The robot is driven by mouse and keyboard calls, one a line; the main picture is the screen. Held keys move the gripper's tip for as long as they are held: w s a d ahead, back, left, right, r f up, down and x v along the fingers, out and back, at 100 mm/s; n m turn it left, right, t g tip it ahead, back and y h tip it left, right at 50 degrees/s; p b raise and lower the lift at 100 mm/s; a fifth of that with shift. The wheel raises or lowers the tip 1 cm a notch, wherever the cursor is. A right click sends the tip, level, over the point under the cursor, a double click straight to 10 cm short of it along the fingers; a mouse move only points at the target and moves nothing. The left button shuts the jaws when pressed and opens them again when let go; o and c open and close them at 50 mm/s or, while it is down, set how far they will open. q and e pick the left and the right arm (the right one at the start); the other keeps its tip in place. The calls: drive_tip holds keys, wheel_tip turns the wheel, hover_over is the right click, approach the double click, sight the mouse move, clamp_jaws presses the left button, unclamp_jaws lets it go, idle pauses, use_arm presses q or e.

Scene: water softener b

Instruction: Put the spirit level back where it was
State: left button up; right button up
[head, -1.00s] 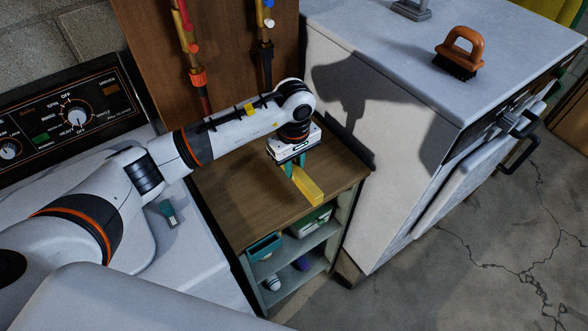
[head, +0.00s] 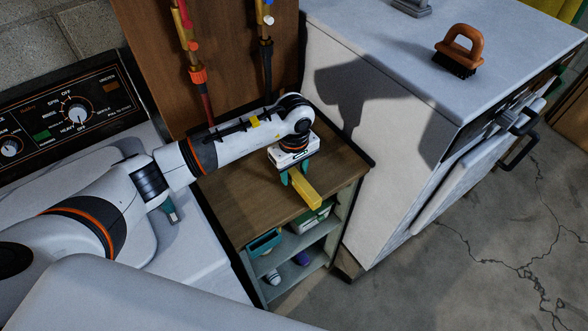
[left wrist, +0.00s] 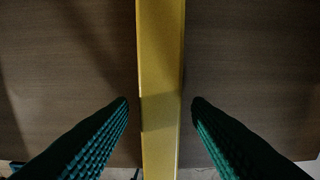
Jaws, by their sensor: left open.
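The spirit level is a yellow bar (head: 306,191) lying on the wooden top of the small shelf unit (head: 240,207), pointing toward its front edge. In the left wrist view the yellow bar (left wrist: 160,60) runs top to bottom through the middle of the picture. My left gripper (head: 294,180) is directly above the bar, pointing down. Its teal fingers (left wrist: 160,112) are open, one on each side of the bar, with a visible gap on both sides. The gripper hides the bar's back end in the head view. My right gripper is not in view.
A white cabinet (head: 362,170) stands close on the right, with an orange-handled brush (head: 459,52) on top. A washer (head: 77,114) is on the left. Pipes (head: 200,85) run down the wooden panel behind. The shelves below hold a teal bin (head: 264,243) and small items.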

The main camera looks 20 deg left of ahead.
sight(294, 173)
use_arm(q)
drive_tip(key=shift+r, duration=0.1)
drive_tip(key=shift+r, duration=0.15)
wheel_tip(294, 173, up, 12)
drive_tip(key=b, duration=0.2)
drive_tip(key=shift+b, duration=0.3)
drive_tip(key=shift+s+f, duration=0.1)
drive_tip(key=shift+f, duration=0.1)
